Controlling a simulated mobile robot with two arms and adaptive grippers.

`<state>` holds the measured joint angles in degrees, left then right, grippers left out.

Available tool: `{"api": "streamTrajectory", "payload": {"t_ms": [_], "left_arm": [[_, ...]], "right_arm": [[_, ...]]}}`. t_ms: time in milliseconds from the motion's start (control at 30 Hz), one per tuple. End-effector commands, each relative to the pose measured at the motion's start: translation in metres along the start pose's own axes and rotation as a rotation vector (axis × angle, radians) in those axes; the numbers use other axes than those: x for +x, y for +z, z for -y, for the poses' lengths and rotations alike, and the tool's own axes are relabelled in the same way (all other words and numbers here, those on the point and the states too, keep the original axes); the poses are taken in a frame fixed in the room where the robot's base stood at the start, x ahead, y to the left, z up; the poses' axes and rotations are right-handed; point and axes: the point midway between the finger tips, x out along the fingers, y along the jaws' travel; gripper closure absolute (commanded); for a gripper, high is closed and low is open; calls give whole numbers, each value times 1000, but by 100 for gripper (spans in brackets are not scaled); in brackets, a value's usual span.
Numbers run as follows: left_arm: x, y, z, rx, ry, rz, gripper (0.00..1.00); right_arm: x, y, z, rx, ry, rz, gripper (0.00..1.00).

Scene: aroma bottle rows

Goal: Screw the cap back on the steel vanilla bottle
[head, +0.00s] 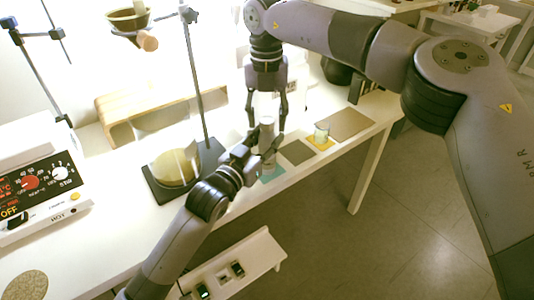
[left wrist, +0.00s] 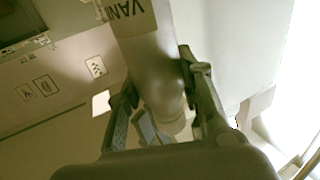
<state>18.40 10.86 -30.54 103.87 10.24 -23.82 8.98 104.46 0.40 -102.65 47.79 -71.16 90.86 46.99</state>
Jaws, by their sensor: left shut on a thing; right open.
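The steel vanilla bottle (head: 268,137) stands upright at the table's front edge, by a teal mat (head: 272,174). In the left wrist view the bottle (left wrist: 160,75) shows a pale label with the letters "VAN". My left gripper (head: 250,158) is shut on the bottle's side; its fingers (left wrist: 160,110) lie on both sides of it in the wrist view. My right gripper (head: 267,110) points down from above, open, with its fingers around the bottle's top. I cannot make out the cap for certain; the bottle's top is partly hidden between the fingers.
To the right lie a dark mat (head: 297,152), a yellow mat (head: 323,144) with a small pale jar (head: 321,134), and a brown board (head: 346,124). A stand with a dark base (head: 158,186) is behind my left arm. A hot plate (head: 40,190) is at left.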

Motion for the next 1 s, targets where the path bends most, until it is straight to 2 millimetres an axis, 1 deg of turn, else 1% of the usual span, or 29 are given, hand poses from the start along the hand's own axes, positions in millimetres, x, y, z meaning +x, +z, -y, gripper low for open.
{"api": "streamTrajectory", "payload": {"t_ms": [133, 233, 433, 533, 767, 867, 1000], "left_arm": [[0, 1, 0, -1, 0, 2, 100], [0, 1, 0, -1, 0, 2, 100], [0, 1, 0, 0, -1, 2, 100], [0, 1, 0, 0, -1, 2, 100], [0, 1, 1, 0, -1, 2, 100], [0, 1, 1, 0, -1, 2, 100], [0, 1, 1, 0, -1, 2, 100]], "right_arm": [[-1, 0, 0, -1, 0, 0, 54], [-7, 0, 0, 0, 1, 1, 54], [-33, 0, 0, 0, 1, 2, 54], [-43, 0, 0, 0, 0, 1, 54], [-45, 0, 0, -1, -1, -1, 54], [-45, 0, 0, -6, 0, -1, 57], [-48, 0, -1, -81, 1, 0, 57]]}}
